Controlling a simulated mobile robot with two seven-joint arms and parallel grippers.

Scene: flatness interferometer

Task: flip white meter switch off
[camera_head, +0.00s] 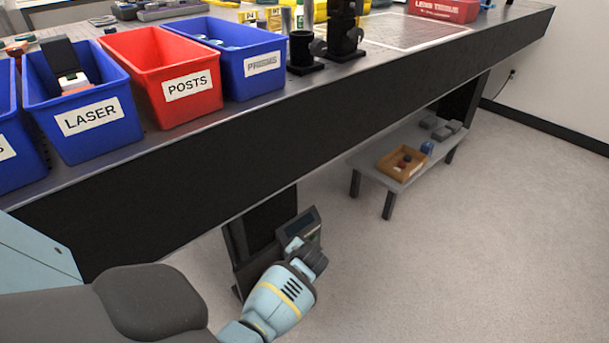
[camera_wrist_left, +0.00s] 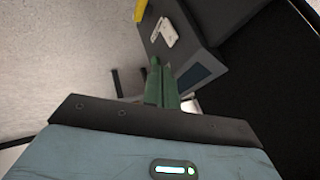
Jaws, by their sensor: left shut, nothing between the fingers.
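The meter is a dark box with a screen (camera_head: 308,222), low under the bench beside a black leg. In the left wrist view its dark face (camera_wrist_left: 195,42) carries a white switch-like part (camera_wrist_left: 164,32), and a grey-blue screen (camera_wrist_left: 194,76) lies lower. My left gripper (camera_wrist_left: 160,64) is shut and empty, its green fingers together. The fingertips appear just below the white part in that view; I cannot tell whether they touch the meter. In the head view my left arm's wrist end (camera_head: 310,262) covers the meter's lower part. My right gripper is not in view.
The black bench edge (camera_head: 300,130) overhangs the meter. Blue LASER (camera_head: 85,120), red POSTS (camera_head: 170,85) and blue PRISMS bins (camera_head: 240,65) stand on the bench. A low grey table (camera_head: 364,164) with a wooden tray (camera_head: 388,168) stands farther right. The floor (camera_head: 470,260) is clear.

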